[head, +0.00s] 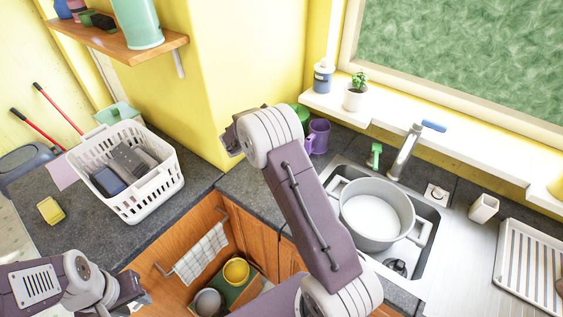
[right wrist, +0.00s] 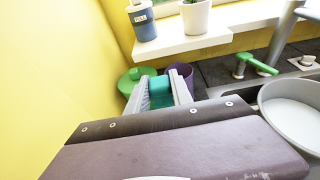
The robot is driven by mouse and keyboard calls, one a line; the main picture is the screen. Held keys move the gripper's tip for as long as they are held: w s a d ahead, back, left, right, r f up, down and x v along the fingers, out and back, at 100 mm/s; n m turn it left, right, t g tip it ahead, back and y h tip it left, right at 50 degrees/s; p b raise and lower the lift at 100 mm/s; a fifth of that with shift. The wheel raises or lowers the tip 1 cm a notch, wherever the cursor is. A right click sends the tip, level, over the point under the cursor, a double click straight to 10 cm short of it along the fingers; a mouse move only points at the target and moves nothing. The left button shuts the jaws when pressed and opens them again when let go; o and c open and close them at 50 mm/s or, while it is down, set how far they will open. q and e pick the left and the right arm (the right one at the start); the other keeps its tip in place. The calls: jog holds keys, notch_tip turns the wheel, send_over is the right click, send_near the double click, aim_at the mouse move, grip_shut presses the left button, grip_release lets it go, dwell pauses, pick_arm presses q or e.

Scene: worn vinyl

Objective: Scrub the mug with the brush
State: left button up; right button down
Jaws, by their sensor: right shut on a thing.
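A purple mug (head: 319,135) stands on the dark counter left of the sink, close to the yellow wall. It shows partly in the right wrist view (right wrist: 184,71). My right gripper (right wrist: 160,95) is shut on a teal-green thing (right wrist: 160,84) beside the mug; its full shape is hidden. In the head view my arm covers this gripper. A green handled thing (head: 375,154) by the tap may be a brush; I cannot tell. It also shows in the right wrist view (right wrist: 258,63). My left gripper (head: 138,300) is at the lower left, its jaws unclear.
A grey pot (head: 376,240) sits in the sink (head: 425,262). A white basket (head: 160,198) stands on the left counter, with a yellow sponge (head: 51,210) near it. A rounder green thing (right wrist: 127,83) is left of the held thing. A sill above holds a plant (head: 354,98).

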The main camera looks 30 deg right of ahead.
jog(key=shift+w+d, duration=0.4)
jog(key=shift+d, duration=0.1)
jog(key=shift+w+d+f, duration=0.1)
jog(key=shift+w+d, duration=0.1)
jog(key=shift+w, duration=0.1)
jog(key=shift+a, duration=0.1)
jog(key=shift+w+a, duration=0.2)
